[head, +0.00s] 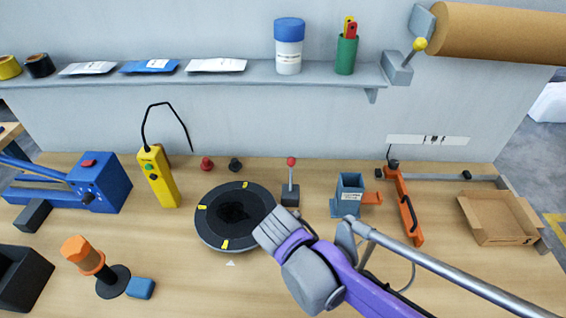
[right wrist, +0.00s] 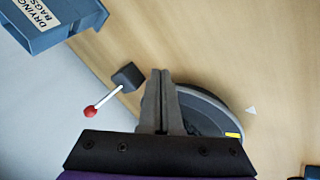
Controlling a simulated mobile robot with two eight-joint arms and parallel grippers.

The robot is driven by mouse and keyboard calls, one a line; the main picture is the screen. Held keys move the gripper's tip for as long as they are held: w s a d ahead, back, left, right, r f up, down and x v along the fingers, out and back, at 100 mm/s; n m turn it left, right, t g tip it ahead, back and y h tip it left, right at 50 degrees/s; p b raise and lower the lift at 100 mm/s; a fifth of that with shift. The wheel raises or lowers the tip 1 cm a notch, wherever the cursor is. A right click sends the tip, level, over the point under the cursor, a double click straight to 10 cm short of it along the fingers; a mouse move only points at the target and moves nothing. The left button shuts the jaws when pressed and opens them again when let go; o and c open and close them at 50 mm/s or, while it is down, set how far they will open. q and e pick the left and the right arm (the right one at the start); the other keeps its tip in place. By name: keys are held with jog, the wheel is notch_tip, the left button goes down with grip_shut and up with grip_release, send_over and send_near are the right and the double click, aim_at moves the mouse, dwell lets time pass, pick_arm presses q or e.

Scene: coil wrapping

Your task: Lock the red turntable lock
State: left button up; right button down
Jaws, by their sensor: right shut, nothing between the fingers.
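A lever with a red ball on a silver rod (head: 290,168) stands on a small dark base (head: 289,195), just right of the round black turntable (head: 205,232). The lever looks about upright in the head view. The right wrist view shows its red ball (right wrist: 90,111) and dark base (right wrist: 127,78) left of the fingers. My right gripper (head: 268,222) is at the turntable's right edge, in front of the lever; its fingers (right wrist: 160,76) are shut and empty, apart from the lever. It hides part of the turntable. My left gripper is out of view.
A blue-grey dispenser (head: 347,205) stands right of the lever. A red knob (head: 206,163) and a black knob (head: 235,164) sit behind the turntable. A yellow control pendant (head: 159,178) is to its left. Bare wood lies in front of the turntable.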

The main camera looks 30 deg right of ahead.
aim_at(291, 175)
jog(key=w+r+n+t+h, duration=0.1)
jog(key=w+r+n+h, duration=0.1)
jog(key=w, duration=0.7)
jog(key=w+d+r+n+t+h+b, duration=0.1)
jog(key=w+r+n+h, duration=0.2)
jog(key=w, duration=0.6)
jog(key=h, duration=0.2)
jog(key=shift+w+r+t+h, duration=0.15)
jog(key=shift+t+h, duration=0.15)
jog(key=shift+d, duration=0.2)
jog(key=w+d+f+p, duration=0.1)
jog(key=d+f, duration=0.1)
jog(key=d, duration=0.5)
jog(key=shift+d, duration=0.25)
